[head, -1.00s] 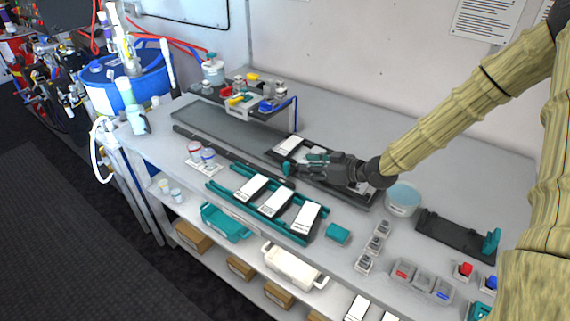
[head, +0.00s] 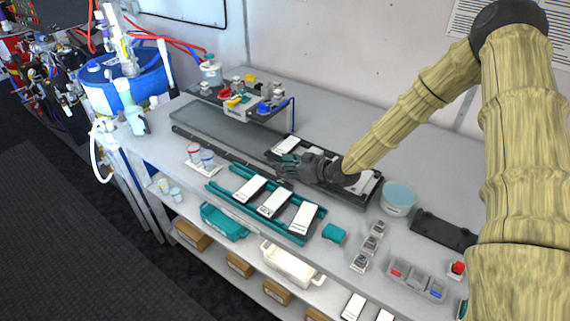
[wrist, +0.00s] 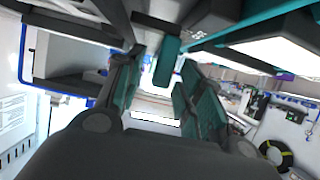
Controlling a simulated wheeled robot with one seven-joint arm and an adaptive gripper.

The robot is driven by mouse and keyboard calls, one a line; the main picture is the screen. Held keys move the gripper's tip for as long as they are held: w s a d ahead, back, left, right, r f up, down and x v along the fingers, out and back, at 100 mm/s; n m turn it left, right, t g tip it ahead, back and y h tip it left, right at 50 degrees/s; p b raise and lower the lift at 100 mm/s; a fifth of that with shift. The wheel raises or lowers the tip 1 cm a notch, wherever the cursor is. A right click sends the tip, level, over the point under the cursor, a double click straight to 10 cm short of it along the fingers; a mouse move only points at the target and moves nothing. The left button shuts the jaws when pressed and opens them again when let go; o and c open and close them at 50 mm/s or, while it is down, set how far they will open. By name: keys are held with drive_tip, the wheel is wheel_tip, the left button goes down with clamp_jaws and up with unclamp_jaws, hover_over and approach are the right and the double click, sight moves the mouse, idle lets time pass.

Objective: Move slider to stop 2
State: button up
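A long dark rail (head: 225,148) runs along the bench from upper left to the middle. The slider appears to be the upright teal block (wrist: 166,60) on the rail's near-right end; the head view hides it behind my gripper. My gripper (head: 289,163) is low over that end of the rail, pointing left. In the wrist view its teal-padded fingers (wrist: 158,95) are spread on either side of the teal block, with a gap showing on the left; contact on the right cannot be told. No stop numbers are readable.
A teal rack (head: 238,203) with white cards lies just in front of the rail. A black tray (head: 368,197) lies under my forearm. A raised shelf (head: 240,112) with small parts stands behind, and a tub of blue liquid (head: 398,196) at right.

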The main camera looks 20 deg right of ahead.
drive_tip(key=shift+w+a+f, duration=0.15)
drive_tip(key=shift+w+a, duration=0.05)
drive_tip(key=shift+w, duration=0.05)
clamp_jaws()
drive_tip(key=shift+w, duration=0.1)
